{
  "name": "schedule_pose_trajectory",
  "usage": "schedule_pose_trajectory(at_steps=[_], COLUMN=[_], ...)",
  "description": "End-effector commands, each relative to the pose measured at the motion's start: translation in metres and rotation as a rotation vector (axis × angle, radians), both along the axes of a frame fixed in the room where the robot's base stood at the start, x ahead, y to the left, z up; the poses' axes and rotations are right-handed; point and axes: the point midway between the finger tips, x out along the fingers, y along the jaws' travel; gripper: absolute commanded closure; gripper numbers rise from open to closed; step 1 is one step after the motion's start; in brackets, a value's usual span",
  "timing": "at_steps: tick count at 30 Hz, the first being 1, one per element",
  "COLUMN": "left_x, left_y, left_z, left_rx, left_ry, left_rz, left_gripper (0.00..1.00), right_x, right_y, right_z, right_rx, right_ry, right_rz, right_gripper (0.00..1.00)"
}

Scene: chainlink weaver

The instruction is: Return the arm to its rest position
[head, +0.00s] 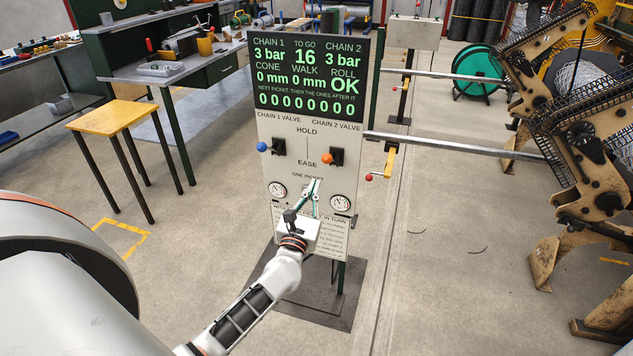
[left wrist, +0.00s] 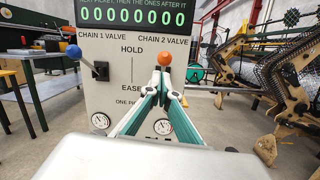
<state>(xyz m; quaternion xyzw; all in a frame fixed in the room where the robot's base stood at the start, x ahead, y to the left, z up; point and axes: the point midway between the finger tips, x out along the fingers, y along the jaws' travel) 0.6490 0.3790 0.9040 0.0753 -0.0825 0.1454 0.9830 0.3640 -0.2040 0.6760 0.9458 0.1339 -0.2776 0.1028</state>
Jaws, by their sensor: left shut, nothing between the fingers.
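My left gripper (head: 314,188) is shut and empty in front of the lower half of the control panel (head: 270,170). Its closed fingers point up and away, and they show large in the left wrist view (left wrist: 165,75). In that view the orange-knobbed chain 2 valve lever (left wrist: 165,59) appears just above the fingertips; I cannot tell the gap. In the head view that orange knob (head: 327,158) is above the fingers. The blue knob (head: 262,147) of the chain 1 valve is to the left. The right gripper is not in view.
The panel's display (head: 308,75) reads 3 bar for both chains, 16 to go, and roll OK. A yellow-topped stool (head: 112,117) stands left. A large linkage machine (head: 580,130) stands right, with a horizontal rail (head: 460,146) reaching toward the panel. Open floor lies between them.

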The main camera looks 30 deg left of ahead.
Motion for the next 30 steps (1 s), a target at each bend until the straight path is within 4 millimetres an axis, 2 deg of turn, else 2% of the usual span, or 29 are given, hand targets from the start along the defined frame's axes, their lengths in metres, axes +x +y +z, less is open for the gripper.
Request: schedule_pose_trajectory(at_steps=[4,12,14,16,20,23,27,30], left_x=[-0.012,-0.016,-0.019,-0.027,-0.055,-0.087,-0.141,-0.184], left_y=[-0.004,-0.007,-0.012,-0.025,-0.069,-0.108,-0.151,-0.171], left_z=[0.005,0.006,0.002,-0.005,-0.032,-0.064,-0.117,-0.155], left_rx=[0.000,0.015,0.064,0.197,0.652,1.106,1.747,2.195], left_ry=[0.002,0.006,0.023,0.062,0.175,0.255,0.312,0.301], left_rz=[-0.001,-0.003,-0.011,-0.031,-0.099,-0.173,-0.290,-0.383], left_gripper=[1.00,1.00,1.00,1.00,1.00,1.00,1.00,1.00], right_x=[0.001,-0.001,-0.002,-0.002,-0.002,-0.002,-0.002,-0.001], right_y=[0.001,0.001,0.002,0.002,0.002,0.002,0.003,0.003], right_z=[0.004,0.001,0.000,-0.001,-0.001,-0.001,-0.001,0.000], right_rx=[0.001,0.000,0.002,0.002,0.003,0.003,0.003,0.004], right_ry=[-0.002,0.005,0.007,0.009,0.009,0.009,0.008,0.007], right_rz=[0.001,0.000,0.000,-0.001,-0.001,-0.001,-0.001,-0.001], right_gripper=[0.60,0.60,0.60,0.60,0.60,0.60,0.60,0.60])
